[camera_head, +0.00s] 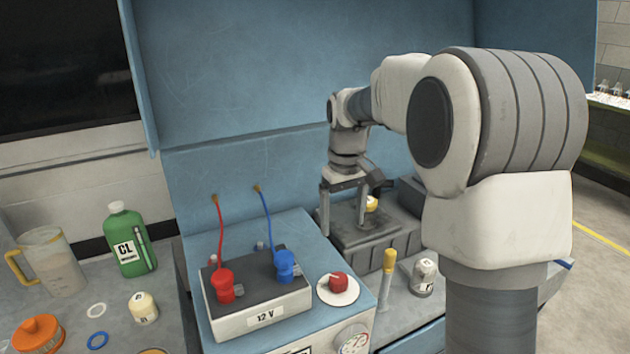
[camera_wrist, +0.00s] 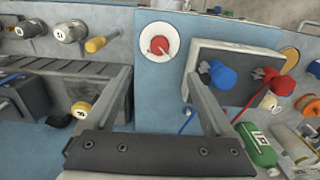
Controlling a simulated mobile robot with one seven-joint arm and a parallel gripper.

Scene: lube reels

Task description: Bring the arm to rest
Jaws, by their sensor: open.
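My arm reaches from the right of the head view over the bench, bent at the elbow, with its wrist pointing down. My gripper (camera_head: 343,226) is open, its two fingers hanging apart over a dark grey block (camera_head: 352,240) on the bench. In the wrist view my gripper (camera_wrist: 160,75) has nothing between its fingers. I cannot tell how high the fingertips are above the block.
A 12 V box (camera_head: 262,318) with red (camera_head: 223,283) and blue (camera_head: 285,266) plugs stands left of the gripper. A red knob (camera_head: 339,283) and a yellow-capped stick (camera_head: 389,262) are in front. A green bottle (camera_head: 128,236) and a jug (camera_head: 52,260) stand left. A blue panel (camera_head: 262,170) rises behind.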

